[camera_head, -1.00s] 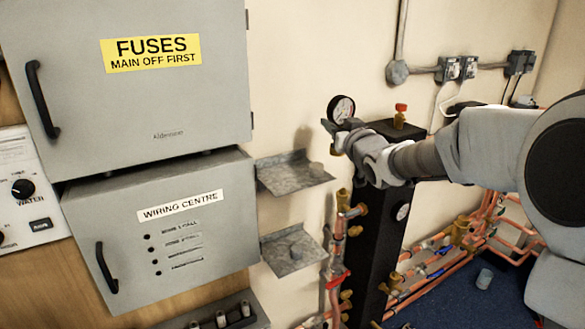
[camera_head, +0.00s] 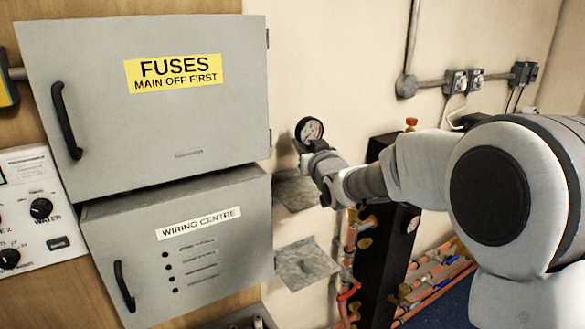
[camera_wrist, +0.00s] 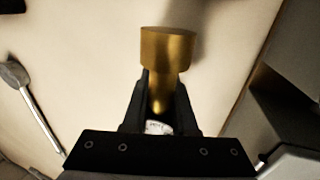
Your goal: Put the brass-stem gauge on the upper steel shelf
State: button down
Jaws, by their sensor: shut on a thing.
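The gauge (camera_head: 309,130) has a round white dial with a dark rim. In the head view it stands dial-up at the end of my gripper (camera_head: 306,149), in front of the cream wall. In the wrist view its brass stem (camera_wrist: 168,48) sits between the two black fingers of my gripper (camera_wrist: 160,100), which are shut on it. The upper steel shelf (camera_head: 291,188) is a grey plate on the wall, below the gauge in the picture. My gripper and arm hide part of its right side.
A lower steel shelf (camera_head: 300,267) is below. The grey fuse box (camera_head: 150,125) and wiring centre box (camera_head: 195,265) stand close to the left of the shelves. Copper pipes (camera_head: 350,250) and a black column (camera_head: 385,260) are to the right.

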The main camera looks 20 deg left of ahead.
jog(key=a+f, duration=0.1)
jog(key=a, duration=0.2)
jog(key=shift+s+f, duration=0.4)
jog(key=shift+f+p, duration=0.35)
jog(key=shift+f, duration=1.6)
jog(key=shift+f+b, duration=0.2)
jog(key=shift+b, duration=0.1)
jog(key=c, duration=0.7)
grip_release()
jog(key=shift+s+r+p, duration=0.1)
jog(key=shift+r+p, duration=0.05)
jog(key=shift+p, duration=0.15)
